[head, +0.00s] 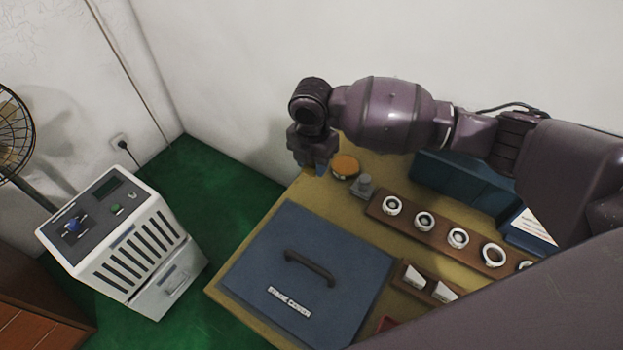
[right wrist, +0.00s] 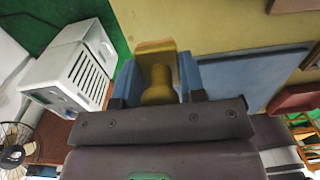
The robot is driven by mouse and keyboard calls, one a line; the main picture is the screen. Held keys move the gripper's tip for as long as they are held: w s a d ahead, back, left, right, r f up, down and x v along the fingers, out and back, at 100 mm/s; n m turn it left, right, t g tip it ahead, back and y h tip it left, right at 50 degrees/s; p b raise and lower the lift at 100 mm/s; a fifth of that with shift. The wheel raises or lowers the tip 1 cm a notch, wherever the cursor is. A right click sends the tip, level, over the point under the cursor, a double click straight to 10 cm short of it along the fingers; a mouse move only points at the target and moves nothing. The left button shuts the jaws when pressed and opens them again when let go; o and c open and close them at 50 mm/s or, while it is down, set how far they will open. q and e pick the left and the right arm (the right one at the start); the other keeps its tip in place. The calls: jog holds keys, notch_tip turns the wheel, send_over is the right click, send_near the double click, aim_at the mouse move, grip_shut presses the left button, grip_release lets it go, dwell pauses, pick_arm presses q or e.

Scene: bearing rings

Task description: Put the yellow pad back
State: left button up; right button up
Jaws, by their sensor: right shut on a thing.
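My right gripper (head: 314,160) hangs near the back left corner of the workbench, by the wall. In the right wrist view, it (right wrist: 157,85) is shut on the yellow pad (right wrist: 156,60), a yellow piece with a rounded knob and a flat block, between the blue fingers. In the head view the yellow pad is hidden behind the gripper. A round dish with an orange top (head: 345,164) stands on the bench just right of the fingers. My left gripper is not in view.
A blue lid with a dark handle (head: 318,268) covers the bench's front left. A grey knobbed piece (head: 364,187) and a wooden rack (head: 408,224) with several white rings stand to the right. A blue bin (head: 460,180) is behind. A white machine (head: 125,245) stands left of the bench.

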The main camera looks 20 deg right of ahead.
aim_at(313, 188)
notch_tip(313, 188, down, 7)
jog(key=shift+r+b, duration=0.2)
jog(key=shift+b, duration=0.55)
jog(key=shift+f, duration=0.15)
jog(key=o, duration=0.7)
jog(key=shift+c, duration=0.2)
jog(key=shift+o, duration=0.8)
